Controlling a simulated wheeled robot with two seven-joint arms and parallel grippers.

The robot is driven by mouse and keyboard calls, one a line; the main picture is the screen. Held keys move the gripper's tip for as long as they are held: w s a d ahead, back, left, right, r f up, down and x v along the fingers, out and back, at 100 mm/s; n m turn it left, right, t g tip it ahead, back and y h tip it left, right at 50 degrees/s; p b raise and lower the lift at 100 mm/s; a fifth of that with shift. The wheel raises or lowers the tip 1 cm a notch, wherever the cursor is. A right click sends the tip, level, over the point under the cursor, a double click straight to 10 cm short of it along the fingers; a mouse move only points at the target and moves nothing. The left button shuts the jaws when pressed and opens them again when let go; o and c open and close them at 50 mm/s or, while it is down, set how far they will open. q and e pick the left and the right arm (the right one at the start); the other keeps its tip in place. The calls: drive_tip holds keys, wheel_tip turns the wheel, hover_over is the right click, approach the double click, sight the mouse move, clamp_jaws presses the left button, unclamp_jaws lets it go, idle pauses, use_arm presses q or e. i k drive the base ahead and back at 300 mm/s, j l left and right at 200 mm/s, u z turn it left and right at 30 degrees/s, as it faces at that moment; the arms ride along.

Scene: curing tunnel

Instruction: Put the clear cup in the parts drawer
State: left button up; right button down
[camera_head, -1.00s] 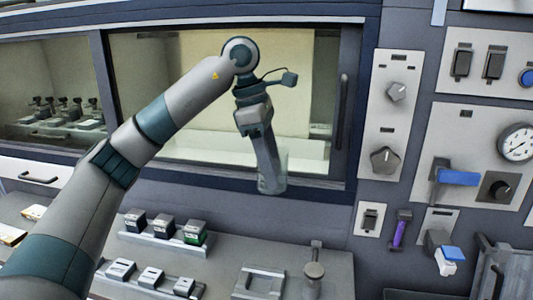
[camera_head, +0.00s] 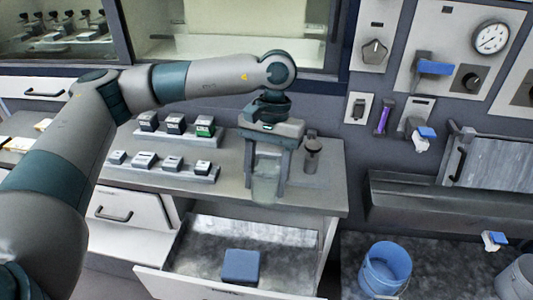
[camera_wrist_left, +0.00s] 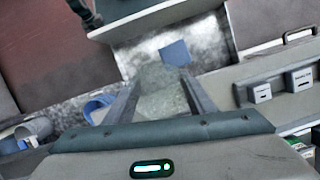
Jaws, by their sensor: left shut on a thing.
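My left gripper (camera_head: 267,168) is shut on the clear cup (camera_head: 265,190), which hangs between its fingers in front of the counter. The cup also shows in the left wrist view (camera_wrist_left: 160,100), between the two fingers. The parts drawer (camera_head: 205,286) is pulled open below the counter, lower than the cup. A blue block (camera_head: 240,266) lies on its floor and also shows in the left wrist view (camera_wrist_left: 175,53). My right gripper is not in view.
The counter (camera_head: 320,190) holds several small black-and-white boxes on racks (camera_head: 165,170) and a grey cylinder with a knob (camera_head: 312,155). A blue bucket (camera_head: 385,268) stands on the floor right of the drawer. A closed white drawer (camera_head: 115,218) is at left.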

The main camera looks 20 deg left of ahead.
sight(188, 265)
drive_tip(key=i+u, duration=0.1)
drive_tip(key=u, duration=0.3)
drive_tip(key=i+u, duration=0.15)
drive_tip(key=u, duration=0.2)
drive_tip(key=i+u, duration=0.1)
drive_tip(key=u, duration=0.3)
